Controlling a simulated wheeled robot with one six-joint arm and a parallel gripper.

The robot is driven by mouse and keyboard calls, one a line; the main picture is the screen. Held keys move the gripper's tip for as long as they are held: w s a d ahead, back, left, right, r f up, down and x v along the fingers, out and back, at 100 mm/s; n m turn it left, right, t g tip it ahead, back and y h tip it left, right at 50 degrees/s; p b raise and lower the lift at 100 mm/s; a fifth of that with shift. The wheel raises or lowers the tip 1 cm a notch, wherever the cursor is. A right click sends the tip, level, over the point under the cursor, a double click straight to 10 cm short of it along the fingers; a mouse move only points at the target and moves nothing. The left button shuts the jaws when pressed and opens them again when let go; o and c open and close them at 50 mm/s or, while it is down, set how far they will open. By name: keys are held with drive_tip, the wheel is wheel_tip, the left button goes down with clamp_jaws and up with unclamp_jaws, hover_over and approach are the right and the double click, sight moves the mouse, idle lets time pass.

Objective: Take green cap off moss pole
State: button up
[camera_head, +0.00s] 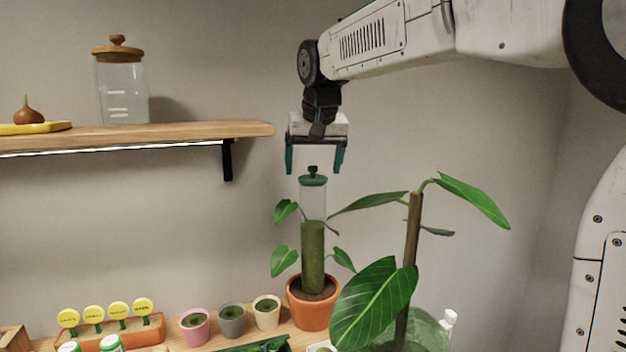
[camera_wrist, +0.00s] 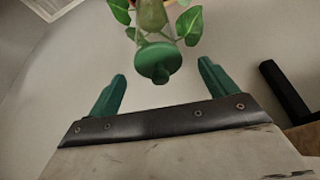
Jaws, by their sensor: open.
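The green cap (camera_head: 313,179) with a dark knob on top sits on the clear upper tube of the moss pole (camera_head: 313,255). The pole stands upright in a terracotta pot (camera_head: 312,305) with a leafy vine around it. My gripper (camera_head: 314,168) hangs pointing down above the cap, with its two green fingers open on either side of the knob's line. In the wrist view the cap (camera_wrist: 158,62) shows between and beyond the open fingertips of my gripper (camera_wrist: 162,75). The fingers appear apart from the cap and hold nothing.
A wooden shelf (camera_head: 180,133) with a glass jar (camera_head: 122,90) and an onion-like bulb (camera_head: 28,112) is to the left. A large-leaved plant (camera_head: 375,300) stands at the right front. Small pots (camera_head: 232,320) and yellow-topped markers (camera_head: 119,310) line the lower surface.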

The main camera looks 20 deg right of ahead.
drive_tip(key=shift+x, duration=0.95)
drive_tip(key=shift+c, duration=0.4)
drive_tip(key=c, duration=1)
